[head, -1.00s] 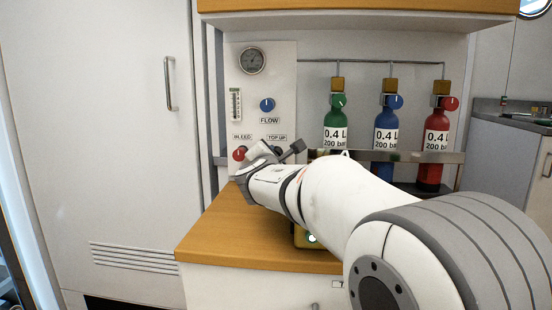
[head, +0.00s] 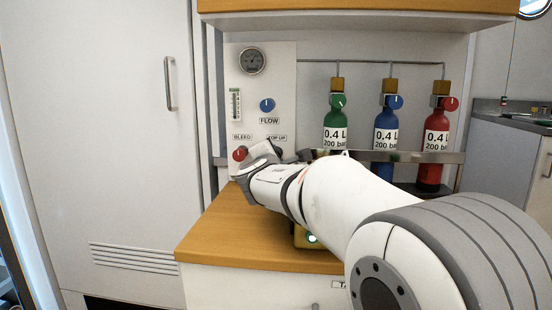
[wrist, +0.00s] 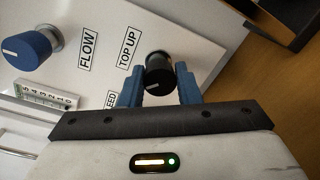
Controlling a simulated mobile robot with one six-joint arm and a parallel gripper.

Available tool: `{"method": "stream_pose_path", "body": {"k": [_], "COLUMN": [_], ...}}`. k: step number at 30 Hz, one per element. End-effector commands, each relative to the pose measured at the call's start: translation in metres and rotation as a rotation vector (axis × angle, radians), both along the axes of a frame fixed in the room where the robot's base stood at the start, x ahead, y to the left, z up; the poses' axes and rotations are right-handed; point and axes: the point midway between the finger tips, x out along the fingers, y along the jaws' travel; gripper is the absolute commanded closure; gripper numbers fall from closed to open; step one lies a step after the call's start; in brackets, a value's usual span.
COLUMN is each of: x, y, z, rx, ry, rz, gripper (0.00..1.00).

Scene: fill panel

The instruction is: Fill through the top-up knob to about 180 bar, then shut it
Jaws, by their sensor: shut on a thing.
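The black top-up knob (wrist: 158,72), with a white mark line, sits below the TOP UP label (wrist: 129,48) in the wrist view. My gripper (wrist: 159,88) has its two blue fingers on either side of the knob, shut on it. In the head view my gripper (head: 270,155) is at the lower part of the white panel (head: 282,85) and hides the knob. The round pressure gauge (head: 252,60) is at the panel's top; its needle is too small to read exactly.
The blue FLOW knob (head: 267,105) and red BLEED knob (head: 240,153) are close by on the panel. Green (head: 336,115), blue (head: 386,120) and red (head: 435,125) cylinders stand to the right behind a rail (head: 430,157). The wooden counter (head: 225,225) lies below.

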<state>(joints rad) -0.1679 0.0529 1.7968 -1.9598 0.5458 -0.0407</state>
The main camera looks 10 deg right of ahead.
Motion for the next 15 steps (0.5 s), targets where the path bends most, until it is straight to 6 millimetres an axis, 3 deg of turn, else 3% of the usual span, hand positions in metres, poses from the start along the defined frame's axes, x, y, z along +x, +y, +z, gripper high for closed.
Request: {"method": "stream_pose_path", "body": {"k": [9,15], "x": [-0.0001,-0.0004], "y": [-0.0003,-0.0002], "z": [-0.0024,-0.0013], "rx": [0.000,0.000], "ry": [0.003,0.002], "rz": [-0.001,0.000], "gripper": [0.48,0.48]}}
